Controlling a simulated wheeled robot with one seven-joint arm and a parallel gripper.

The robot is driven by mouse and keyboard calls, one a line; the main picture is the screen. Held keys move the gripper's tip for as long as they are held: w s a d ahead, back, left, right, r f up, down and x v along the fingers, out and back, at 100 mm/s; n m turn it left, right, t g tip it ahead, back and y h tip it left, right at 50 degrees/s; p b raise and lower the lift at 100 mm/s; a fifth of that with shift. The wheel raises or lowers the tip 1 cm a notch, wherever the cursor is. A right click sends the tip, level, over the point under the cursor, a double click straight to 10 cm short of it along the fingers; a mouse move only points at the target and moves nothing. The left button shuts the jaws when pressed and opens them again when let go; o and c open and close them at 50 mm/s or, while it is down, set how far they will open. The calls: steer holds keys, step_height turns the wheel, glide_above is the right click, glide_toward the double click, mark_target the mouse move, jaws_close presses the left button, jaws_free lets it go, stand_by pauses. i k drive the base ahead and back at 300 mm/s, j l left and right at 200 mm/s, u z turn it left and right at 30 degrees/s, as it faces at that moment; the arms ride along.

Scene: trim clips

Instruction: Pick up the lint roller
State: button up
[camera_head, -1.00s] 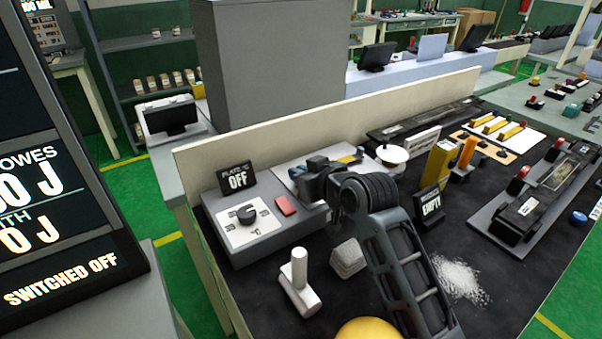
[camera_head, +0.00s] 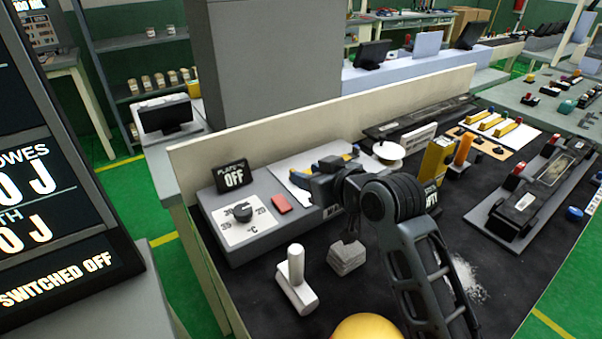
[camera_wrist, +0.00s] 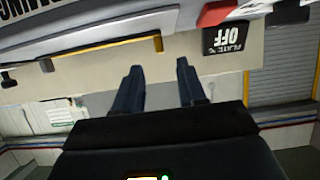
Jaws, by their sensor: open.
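The white lint roller (camera_head: 296,282), a T-shaped piece with a cylinder and an upright handle, stands on the dark mat in front of the grey heating unit in the head view. My gripper (camera_head: 300,181) is above the back of that unit, beyond the roller and well apart from it. Its fingertips are hard to make out there. In the wrist view my gripper (camera_wrist: 158,66) has its two dark fingers spread with nothing between them. The lint roller does not show in the wrist view.
The grey heating unit (camera_head: 213,225) has a dial, a red switch and a PLATE OFF sign (camera_head: 233,177). A grey stacked block (camera_head: 347,257) sits right of the roller. A yellow dome (camera_head: 367,328) is at the front edge. White powder (camera_head: 466,277) lies partly behind my arm.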

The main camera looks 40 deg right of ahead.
mark_target(290, 276)
steer(key=k+j, duration=0.15)
steer(key=k, duration=0.35)
steer(key=k+j, duration=0.15)
steer(key=k, duration=0.35)
